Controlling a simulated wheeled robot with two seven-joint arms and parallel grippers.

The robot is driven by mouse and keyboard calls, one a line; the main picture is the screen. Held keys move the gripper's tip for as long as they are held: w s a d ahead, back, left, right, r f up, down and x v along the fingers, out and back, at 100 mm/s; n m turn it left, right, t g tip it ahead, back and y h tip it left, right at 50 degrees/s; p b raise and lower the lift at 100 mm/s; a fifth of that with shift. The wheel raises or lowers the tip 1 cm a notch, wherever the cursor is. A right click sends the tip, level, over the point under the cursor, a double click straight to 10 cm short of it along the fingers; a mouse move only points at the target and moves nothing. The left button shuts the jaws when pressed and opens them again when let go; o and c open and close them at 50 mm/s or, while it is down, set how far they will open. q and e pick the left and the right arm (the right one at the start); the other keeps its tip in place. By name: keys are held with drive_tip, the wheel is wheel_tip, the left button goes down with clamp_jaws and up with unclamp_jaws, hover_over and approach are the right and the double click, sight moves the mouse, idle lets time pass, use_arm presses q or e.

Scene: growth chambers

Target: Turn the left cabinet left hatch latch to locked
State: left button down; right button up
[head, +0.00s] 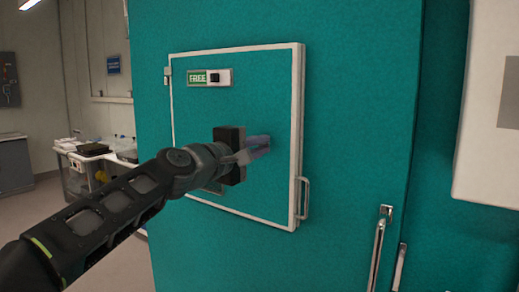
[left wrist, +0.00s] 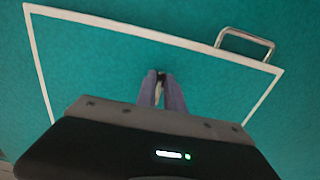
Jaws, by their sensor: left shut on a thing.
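The hatch (head: 225,110) is a teal panel with a white frame on the teal cabinet (head: 360,90). It also shows in the left wrist view (left wrist: 85,60). My left gripper (head: 262,147) is at the right-hand middle part of the hatch, its fingers pointing at the panel. In the left wrist view the fingers (left wrist: 161,82) are close together on a small grey piece, which I take to be the latch (left wrist: 160,77). The fingers hide most of it, so its angle cannot be told. A green sign (head: 198,77) on the hatch reads FREE. My right gripper is not in view.
A metal handle (head: 304,198) sticks out at the hatch's lower right edge. A long vertical handle (head: 378,250) is on the cabinet to the lower right. A pale box (head: 487,120) is at the far right. A bench with items (head: 95,150) stands behind at left.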

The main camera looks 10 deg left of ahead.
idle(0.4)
use_arm(q)
drive_tip(key=c, duration=1.4)
unclamp_jaws()
drive_tip(key=shift+c, duration=0.2)
drive_tip(key=shift+s+a+f+b, duration=0.1)
drive_tip(key=shift+s+a+b, duration=0.1)
drive_tip(key=shift+s+b, duration=0.15)
drive_tip(key=b+v, duration=0.2)
drive_tip(key=v, duration=0.5)
drive_tip(key=shift+m, duration=0.3)
